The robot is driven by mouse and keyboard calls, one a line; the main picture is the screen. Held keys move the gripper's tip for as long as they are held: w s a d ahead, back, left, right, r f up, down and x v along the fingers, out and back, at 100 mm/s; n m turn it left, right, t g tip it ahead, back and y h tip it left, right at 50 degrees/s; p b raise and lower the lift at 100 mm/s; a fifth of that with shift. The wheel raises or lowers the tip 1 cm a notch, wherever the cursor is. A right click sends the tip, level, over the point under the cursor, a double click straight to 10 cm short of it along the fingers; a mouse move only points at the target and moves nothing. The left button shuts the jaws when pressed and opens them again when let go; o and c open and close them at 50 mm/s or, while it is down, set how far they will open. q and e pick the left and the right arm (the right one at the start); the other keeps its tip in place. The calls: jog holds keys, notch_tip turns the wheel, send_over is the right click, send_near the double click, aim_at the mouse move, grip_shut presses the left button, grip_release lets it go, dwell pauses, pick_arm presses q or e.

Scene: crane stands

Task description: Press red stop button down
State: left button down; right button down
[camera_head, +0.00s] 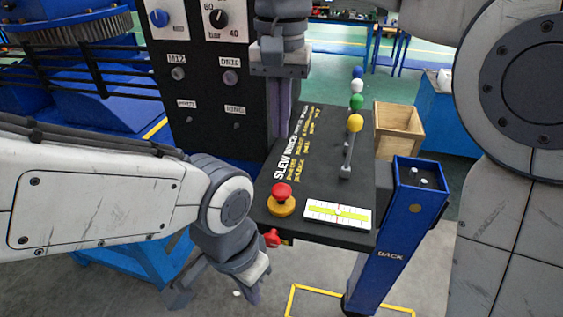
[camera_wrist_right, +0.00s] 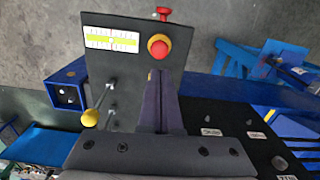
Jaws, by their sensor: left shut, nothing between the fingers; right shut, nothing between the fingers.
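The red stop button (camera_head: 282,191) sits on a round yellow base at the near left corner of the black sloped control panel (camera_head: 330,232). In the right wrist view the red button (camera_wrist_right: 159,45) shows just beyond my right fingertips, apart from them. My right gripper (camera_head: 280,130) points down from above, shut and empty, over the far left side of the panel; its fingers (camera_wrist_right: 160,76) show in the wrist view. My left gripper (camera_head: 222,292) hangs low, left of and below the panel's front edge, shut and empty.
A red knob (camera_head: 272,238) sticks out under the panel's front edge. A level gauge (camera_head: 338,214) lies right of the button. Levers with coloured balls, the nearest yellow (camera_head: 355,122), stand behind. A tall black panel (camera_head: 205,100) and a blue post (camera_head: 385,240) flank the console.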

aim_at(282, 187)
jog(key=shift+w+d+r+m, duration=0.1)
jog(key=shift+w+r+m, duration=0.25)
jog(key=shift+r, duration=0.25)
notch_tip(282, 187, down, 14)
jog(key=shift+p, duration=0.95)
